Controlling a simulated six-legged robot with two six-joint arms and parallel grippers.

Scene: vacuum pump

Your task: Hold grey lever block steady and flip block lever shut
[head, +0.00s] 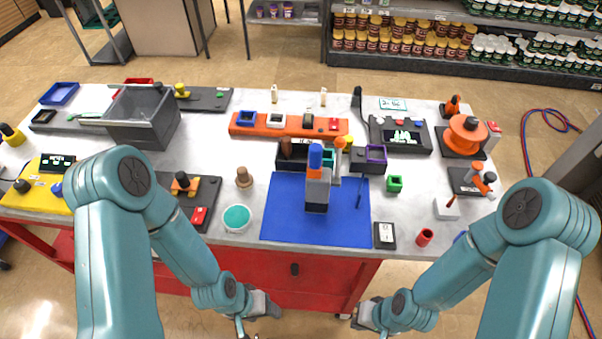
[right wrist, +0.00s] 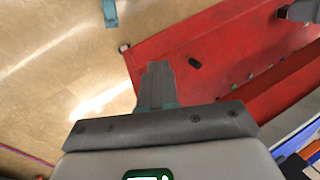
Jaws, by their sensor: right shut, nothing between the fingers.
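A small light-grey block (head: 446,209) with a dark red lever (head: 452,200) stands near the right front of the table in the head view. I take it for the grey lever block. Its lever sticks up at a slant from the top. My left gripper (head: 262,305) hangs in front of the red cabinet, below the tabletop, far to the left of the block; its fingers are too unclear to read. My right gripper (head: 362,315) is also low in front of the table, left of the block and apart from it. In the right wrist view its fingers (right wrist: 158,82) are together and empty.
A blue mat (head: 275,222) with a tall grey and blue item (head: 317,190) lies at the table's front middle. Red cabinet (head: 300,284) is below the tabletop.

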